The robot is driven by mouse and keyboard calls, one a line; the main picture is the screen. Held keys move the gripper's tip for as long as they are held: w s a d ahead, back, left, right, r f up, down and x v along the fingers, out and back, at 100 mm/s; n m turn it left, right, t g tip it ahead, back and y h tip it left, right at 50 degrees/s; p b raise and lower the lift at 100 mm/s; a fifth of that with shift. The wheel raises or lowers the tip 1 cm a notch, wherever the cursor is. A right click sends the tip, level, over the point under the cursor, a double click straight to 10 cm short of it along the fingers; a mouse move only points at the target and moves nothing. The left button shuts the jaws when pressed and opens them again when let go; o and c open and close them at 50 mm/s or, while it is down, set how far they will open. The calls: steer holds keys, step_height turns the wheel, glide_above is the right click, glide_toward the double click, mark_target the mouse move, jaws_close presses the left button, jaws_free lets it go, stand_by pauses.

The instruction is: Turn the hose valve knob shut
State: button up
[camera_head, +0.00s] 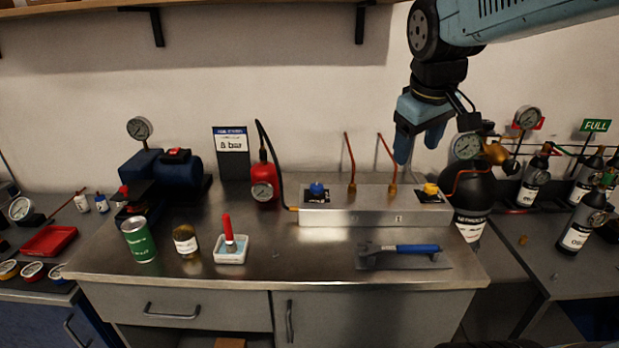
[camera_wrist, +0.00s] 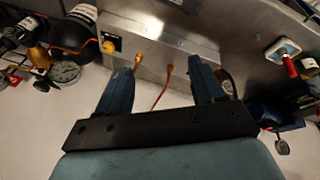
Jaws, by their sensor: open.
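A silver manifold block (camera_head: 370,216) stands at the back of the bench. It carries a blue knob (camera_head: 318,188) on a dark plate at its left end and a yellow knob (camera_head: 431,189) at its right end. I cannot tell for sure which is the hose valve knob; a black hose (camera_head: 272,150) meets the block at the blue knob's end. My gripper (camera_head: 418,152) is open and empty, pointing down above the right part of the block, apart from both knobs. In the wrist view the yellow knob (camera_wrist: 108,46) shows left of my gripper (camera_wrist: 160,68); the blue knob is not clearly visible.
Two brass fittings with orange-red lines (camera_head: 391,188) rise from the block between the knobs. A black cylinder (camera_head: 470,195) with a gauge stands at its right. A red gauge canister (camera_head: 263,178) stands at the left.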

steer(key=w+a+f+n+g, duration=0.25)
steer(key=w+a+n, duration=0.5)
steer(key=w, duration=0.65)
steer(key=n+g+y, duration=0.1)
steer(key=n, duration=0.5)
glide_toward(316, 185)
step_height(316, 185, down, 9)
steer(key=shift+f, duration=0.1)
